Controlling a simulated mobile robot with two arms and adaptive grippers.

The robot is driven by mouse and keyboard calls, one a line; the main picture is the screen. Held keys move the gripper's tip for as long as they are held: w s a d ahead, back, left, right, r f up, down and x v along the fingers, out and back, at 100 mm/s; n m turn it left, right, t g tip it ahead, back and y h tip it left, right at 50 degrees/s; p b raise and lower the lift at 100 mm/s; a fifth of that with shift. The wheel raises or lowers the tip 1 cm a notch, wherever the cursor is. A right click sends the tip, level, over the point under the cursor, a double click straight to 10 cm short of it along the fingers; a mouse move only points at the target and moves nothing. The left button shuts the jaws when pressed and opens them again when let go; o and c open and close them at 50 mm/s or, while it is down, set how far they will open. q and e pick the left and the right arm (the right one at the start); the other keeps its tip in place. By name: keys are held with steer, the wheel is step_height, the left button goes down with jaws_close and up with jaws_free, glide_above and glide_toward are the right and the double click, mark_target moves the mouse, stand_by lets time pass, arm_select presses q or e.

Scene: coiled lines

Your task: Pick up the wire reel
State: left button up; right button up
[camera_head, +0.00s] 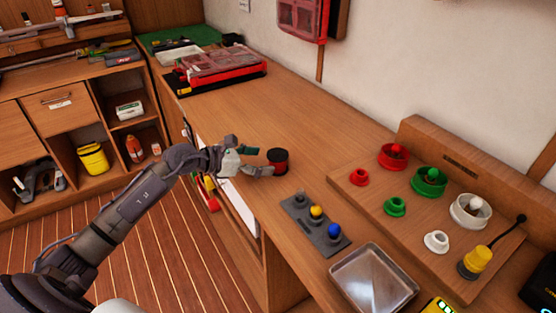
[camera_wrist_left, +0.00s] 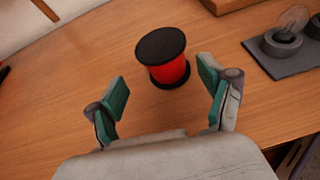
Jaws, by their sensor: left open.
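The wire reel (camera_head: 278,161) stands upright on the wooden bench top, with a black top flange and a red wound middle. In the left wrist view the reel (camera_wrist_left: 166,60) stands just beyond the fingertips, between the lines of the two fingers. My left gripper (camera_head: 252,162) reaches in from the left, close beside the reel. It also shows in the left wrist view (camera_wrist_left: 162,88), with its green-padded fingers spread and nothing between them. My right gripper is not in view.
Red-lidded cases (camera_head: 222,66) lie at the back. The bench behind the reel is clear.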

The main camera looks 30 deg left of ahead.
mark_target(270, 163)
arm_select(q)
steer(key=x, duration=0.2)
steer(key=p+x, duration=0.1)
steer(key=x, duration=0.2)
steer(key=shift+s+d, duration=0.2)
steer(key=shift+d, duration=0.15)
steer(key=shift+w+d+f, duration=0.1)
steer(key=shift+w+f, duration=0.05)
steer(key=shift+f, duration=0.05)
steer(key=c, duration=1.4)
